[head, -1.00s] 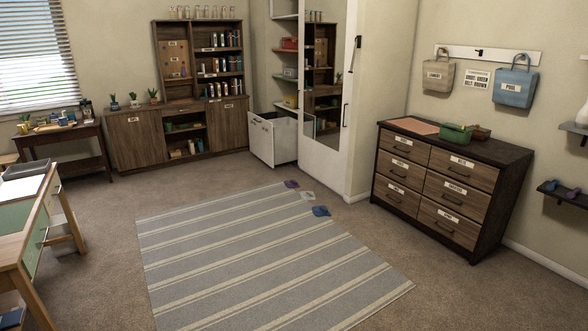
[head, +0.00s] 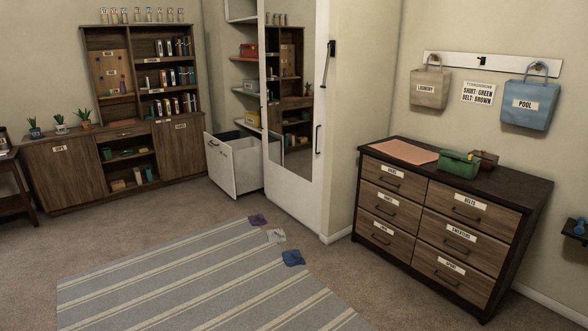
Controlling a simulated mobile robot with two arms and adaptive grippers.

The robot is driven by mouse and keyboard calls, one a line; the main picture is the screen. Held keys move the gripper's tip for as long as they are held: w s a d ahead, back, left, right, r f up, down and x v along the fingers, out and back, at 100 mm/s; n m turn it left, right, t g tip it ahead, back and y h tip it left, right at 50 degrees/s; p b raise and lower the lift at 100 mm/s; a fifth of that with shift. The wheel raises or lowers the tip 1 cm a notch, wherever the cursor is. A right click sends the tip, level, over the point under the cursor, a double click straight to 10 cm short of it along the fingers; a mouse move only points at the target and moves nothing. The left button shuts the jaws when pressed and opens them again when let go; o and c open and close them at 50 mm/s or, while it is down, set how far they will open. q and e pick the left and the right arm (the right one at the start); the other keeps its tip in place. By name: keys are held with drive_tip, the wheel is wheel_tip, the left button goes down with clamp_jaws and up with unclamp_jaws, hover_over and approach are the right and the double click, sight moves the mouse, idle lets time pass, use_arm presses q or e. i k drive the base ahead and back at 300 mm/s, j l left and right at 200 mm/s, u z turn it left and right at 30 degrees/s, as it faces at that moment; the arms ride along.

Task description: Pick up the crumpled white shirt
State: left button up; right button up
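The crumpled white shirt (head: 276,236) looks like a small pale bundle at the far right edge of the striped rug. It lies between a purple crumpled cloth (head: 257,220) and a blue crumpled cloth (head: 293,258), apart from both. Neither of my grippers is in the head view, so I cannot tell whether they are open or shut.
The striped rug (head: 190,290) and carpet before the cloths are clear. Behind them stand a white pull-out bin (head: 221,165) and a mirrored closet door (head: 318,190). A dresser (head: 425,262) stands at the right, a shelf cabinet (head: 64,174) at the back left.

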sight(277, 235)
drive_tip(key=i, duration=2.15)
